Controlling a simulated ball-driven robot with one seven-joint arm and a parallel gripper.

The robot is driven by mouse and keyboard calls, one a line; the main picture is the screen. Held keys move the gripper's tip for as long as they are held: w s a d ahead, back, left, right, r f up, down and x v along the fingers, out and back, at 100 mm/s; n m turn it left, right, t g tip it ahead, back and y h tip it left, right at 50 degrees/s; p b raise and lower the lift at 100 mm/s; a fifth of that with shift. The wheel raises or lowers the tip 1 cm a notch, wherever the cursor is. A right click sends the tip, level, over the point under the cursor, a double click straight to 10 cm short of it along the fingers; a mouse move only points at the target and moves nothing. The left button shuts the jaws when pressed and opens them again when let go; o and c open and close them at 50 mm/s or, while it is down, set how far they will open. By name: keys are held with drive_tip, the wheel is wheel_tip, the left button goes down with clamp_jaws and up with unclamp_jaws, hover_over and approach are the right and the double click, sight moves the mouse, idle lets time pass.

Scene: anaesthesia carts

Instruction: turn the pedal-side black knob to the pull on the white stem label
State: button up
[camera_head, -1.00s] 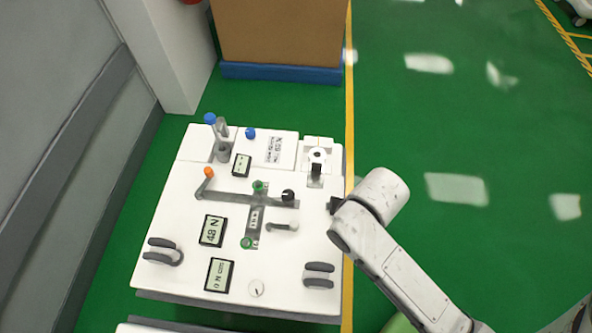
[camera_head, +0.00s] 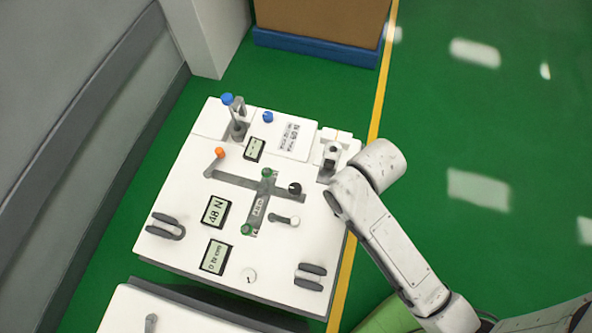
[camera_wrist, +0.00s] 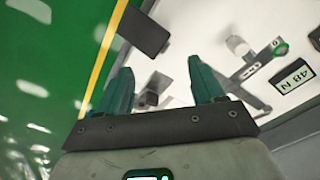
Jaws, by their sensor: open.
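In the head view, one black knob (camera_head: 294,188) stands at the right end of the grey cross-shaped slot. A white fixture with dark parts (camera_head: 331,154) stands at the panel's upper right corner; its lettering is too small to read. My arm hides my gripper in the head view. In the wrist view my gripper (camera_wrist: 163,88) is open, its two green fingers apart with nothing held. A dark blocky part (camera_wrist: 150,98) shows beyond and between the fingertips, apparently the corner fixture. A dark rectangular block (camera_wrist: 143,32), possibly the pedal, lies at the panel edge.
The white panel (camera_head: 165,205) also carries an orange knob (camera_head: 220,152), green knobs (camera_head: 246,229), a white-tipped lever (camera_head: 294,221), blue caps (camera_head: 267,116) and displays (camera_head: 216,212). A box on a blue base (camera_head: 315,45) stands behind. Green floor (camera_head: 480,120) is open to the right.

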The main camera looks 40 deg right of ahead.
sight(295, 187)
drive_tip(key=w+a+r+m+p, duration=0.1)
drive_tip(key=w+a+m+p, duration=0.2)
drive_tip(key=w, duration=0.4)
drive_tip(key=w+a+r+m+p, duration=0.1)
drive_tip(key=w+a+m+p, duration=0.25)
drive_tip(key=w, duration=0.25)
drive_tip(key=shift+g, duration=0.4)
drive_tip(key=f+b, duration=0.1)
drive_tip(key=f, duration=1)
drive_tip(key=shift+d, duration=0.2)
drive_tip(key=c, duration=1.1)
